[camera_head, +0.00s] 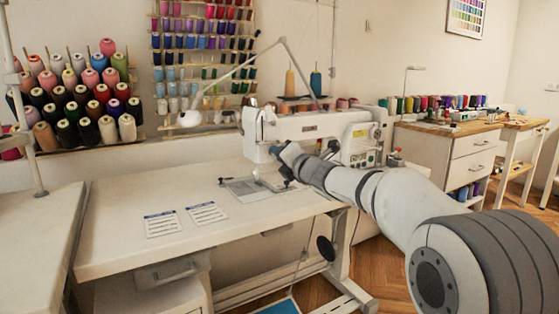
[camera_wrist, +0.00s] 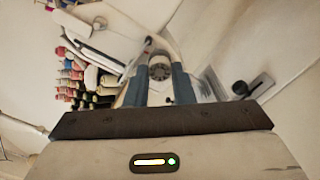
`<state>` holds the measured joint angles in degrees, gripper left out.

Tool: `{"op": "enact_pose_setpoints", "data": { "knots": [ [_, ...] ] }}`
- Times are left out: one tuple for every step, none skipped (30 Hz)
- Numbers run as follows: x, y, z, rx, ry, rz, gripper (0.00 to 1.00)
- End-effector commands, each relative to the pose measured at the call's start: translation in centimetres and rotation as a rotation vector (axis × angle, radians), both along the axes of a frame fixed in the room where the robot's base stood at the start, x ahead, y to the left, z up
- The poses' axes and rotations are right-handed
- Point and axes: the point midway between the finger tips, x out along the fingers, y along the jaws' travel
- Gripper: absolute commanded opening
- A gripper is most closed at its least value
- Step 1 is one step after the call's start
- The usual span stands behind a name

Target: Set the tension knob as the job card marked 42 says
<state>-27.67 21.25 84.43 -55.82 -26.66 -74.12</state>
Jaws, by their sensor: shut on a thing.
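The white sewing machine (camera_head: 320,126) stands at the back of the white table. My gripper (camera_head: 277,150) is at the left end of its head. In the wrist view my gripper (camera_wrist: 159,77) has its two blue-grey fingers on either side of a round dial-like knob (camera_wrist: 160,70), shut on it. The knob's marks are too small to read, and the gripper hides it in the head view. Two printed cards, a left one (camera_head: 163,223) and a right one (camera_head: 207,212), lie flat on the table. Their text and numbers cannot be read.
A white lamp (camera_head: 191,118) arches over the machine. Thread cones (camera_head: 85,95) fill a rack at the left. The white table (camera_head: 120,205) is clear around the cards. A wooden-topped cabinet (camera_head: 450,130) stands at the right.

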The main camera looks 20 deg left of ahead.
Motion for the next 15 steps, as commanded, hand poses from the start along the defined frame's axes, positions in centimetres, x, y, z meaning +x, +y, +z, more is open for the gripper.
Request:
{"op": "enact_pose_setpoints", "data": {
  "knots": [
    [0.07,-0.08,-0.36,-0.032,-0.028,-0.002,0.00],
    [0.07,-0.09,-0.35,-0.050,-0.049,-0.002,0.00],
    [0.08,-0.09,-0.36,-0.075,-0.078,-0.002,0.00],
    [0.09,-0.09,-0.37,-0.093,-0.099,-0.002,0.00],
    [0.09,-0.09,-0.38,-0.111,-0.121,-0.002,0.00],
    [0.10,-0.10,-0.38,-0.136,-0.149,-0.001,0.00],
    [0.10,-0.10,-0.40,-0.154,-0.170,-0.001,0.00],
    [0.10,-0.10,-0.41,-0.171,-0.190,-0.001,0.00],
    [0.11,-0.11,-0.42,-0.195,-0.218,-0.001,0.00],
    [0.12,-0.11,-0.43,-0.211,-0.237,-0.001,0.00],
    [0.12,-0.11,-0.43,-0.228,-0.256,-0.001,0.00],
    [0.13,-0.11,-0.45,-0.249,-0.280,-0.001,0.00],
    [0.13,-0.11,-0.46,-0.265,-0.299,-0.001,0.00],
    [0.13,-0.11,-0.47,-0.280,-0.316,-0.001,0.00],
    [0.14,-0.12,-0.48,-0.299,-0.338,-0.001,0.00]
  ]
}}
